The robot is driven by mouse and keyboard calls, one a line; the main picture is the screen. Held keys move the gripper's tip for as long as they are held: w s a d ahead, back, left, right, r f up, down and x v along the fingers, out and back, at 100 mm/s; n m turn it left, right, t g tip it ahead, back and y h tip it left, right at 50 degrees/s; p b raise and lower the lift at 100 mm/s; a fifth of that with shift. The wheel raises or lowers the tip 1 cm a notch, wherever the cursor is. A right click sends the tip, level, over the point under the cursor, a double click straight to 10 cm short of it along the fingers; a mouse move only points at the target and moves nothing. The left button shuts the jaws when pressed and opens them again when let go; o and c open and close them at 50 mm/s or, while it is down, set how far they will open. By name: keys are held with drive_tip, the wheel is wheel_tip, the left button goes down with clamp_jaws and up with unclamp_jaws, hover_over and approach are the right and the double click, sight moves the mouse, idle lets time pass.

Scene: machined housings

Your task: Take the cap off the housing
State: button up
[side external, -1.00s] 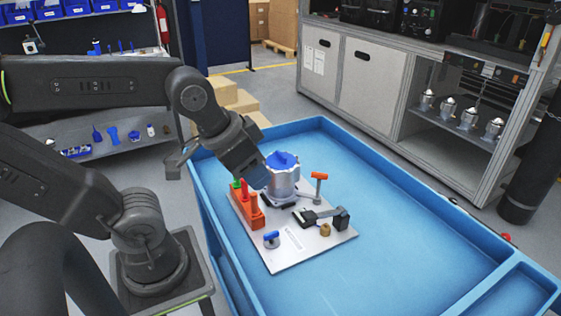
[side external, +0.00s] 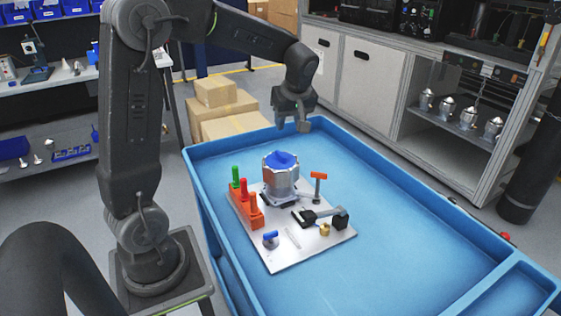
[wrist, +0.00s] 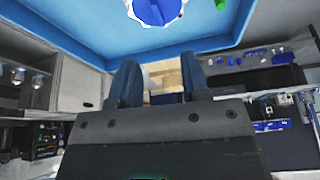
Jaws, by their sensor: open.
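The metal housing (side external: 281,182) stands upright on a pale base plate (side external: 285,252) in the blue tray. Its blue cap (side external: 281,160) is seated on top. The cap also shows at the top edge of the wrist view (wrist: 154,9), partly cut off. My gripper (side external: 293,127) is above and behind the housing, near the tray's far edge, apart from the cap. In the wrist view its two fingers (wrist: 160,85) are spread with nothing between them.
An orange rack (side external: 246,205) with green and red-orange pegs is left of the housing. An orange-topped handle (side external: 318,178) and a black clamp (side external: 322,216) stand at its right. A small blue-topped part (side external: 270,238) is in front. The blue tray's (side external: 420,230) right side is clear.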

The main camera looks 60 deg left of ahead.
drive_tip(key=a+f+n, duration=0.1)
drive_tip(key=a, duration=0.1)
hover_over(281, 154)
drive_tip(key=d, duration=0.2)
drive_tip(key=shift+g, duration=0.3)
drive_tip(key=f, duration=0.7)
drive_tip(key=shift+s+f, duration=0.3)
drive_tip(key=shift+f, duration=0.05)
drive_tip(key=shift+w+x, duration=0.15)
drive_tip(key=shift+x, duration=1.3)
drive_tip(key=shift+w+x, duration=0.15)
drive_tip(key=shift+x, duration=1.3)
drive_tip(key=shift+d, duration=0.1)
drive_tip(key=shift+c, duration=0.2)
clamp_jaws()
